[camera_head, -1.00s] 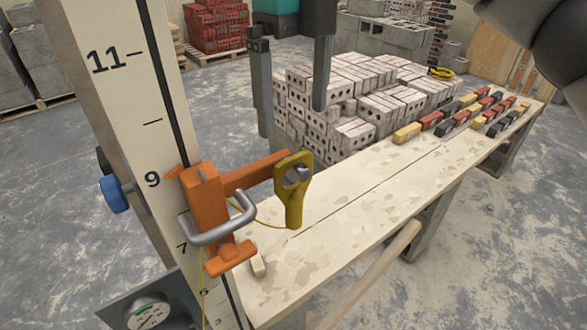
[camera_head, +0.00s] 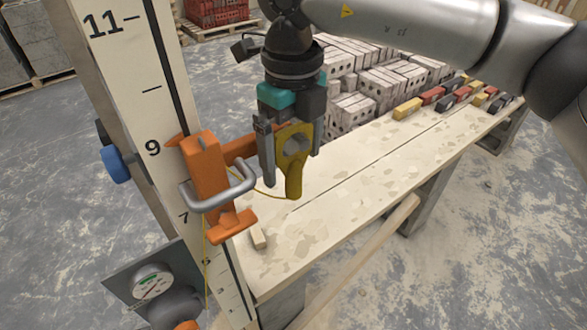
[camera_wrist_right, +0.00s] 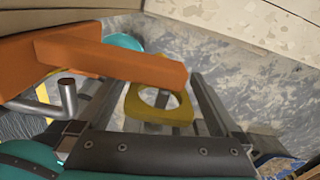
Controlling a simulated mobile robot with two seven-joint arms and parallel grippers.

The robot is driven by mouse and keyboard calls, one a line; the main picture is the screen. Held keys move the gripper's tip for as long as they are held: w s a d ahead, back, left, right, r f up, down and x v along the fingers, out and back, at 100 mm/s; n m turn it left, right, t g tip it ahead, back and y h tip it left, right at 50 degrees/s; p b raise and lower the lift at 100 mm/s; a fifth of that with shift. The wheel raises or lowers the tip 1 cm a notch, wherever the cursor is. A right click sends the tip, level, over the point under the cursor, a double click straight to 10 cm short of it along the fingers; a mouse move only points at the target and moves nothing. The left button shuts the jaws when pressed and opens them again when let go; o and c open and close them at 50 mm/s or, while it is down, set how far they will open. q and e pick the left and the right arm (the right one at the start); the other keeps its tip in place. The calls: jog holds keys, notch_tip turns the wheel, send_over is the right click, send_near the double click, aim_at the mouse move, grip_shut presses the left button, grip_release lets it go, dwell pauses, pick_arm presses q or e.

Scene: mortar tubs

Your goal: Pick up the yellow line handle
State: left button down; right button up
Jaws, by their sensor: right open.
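The yellow line handle (camera_head: 293,178) hangs upright at the end of an orange arm on the orange clamp (camera_head: 207,165), with its ring at the top and its grip below. A thin yellow line runs from it to the clamp. My right gripper (camera_head: 292,169) is open, pointing down, with one finger on each side of the handle. In the right wrist view, the handle's ring (camera_wrist_right: 150,124) lies between the two spread fingers (camera_wrist_right: 156,82), with gaps on both sides. My left gripper is not in view.
A tall numbered post (camera_head: 128,75) carries the clamp, with a grey metal loop (camera_head: 218,198) and a blue knob (camera_head: 113,165). A pale worktable (camera_head: 350,210) runs below to the right, with coloured blocks at its far end. Bricks are stacked behind it.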

notch_tip(320, 180, down, 2)
jog(key=shift+f, duration=0.1)
jog(key=c, duration=1.3)
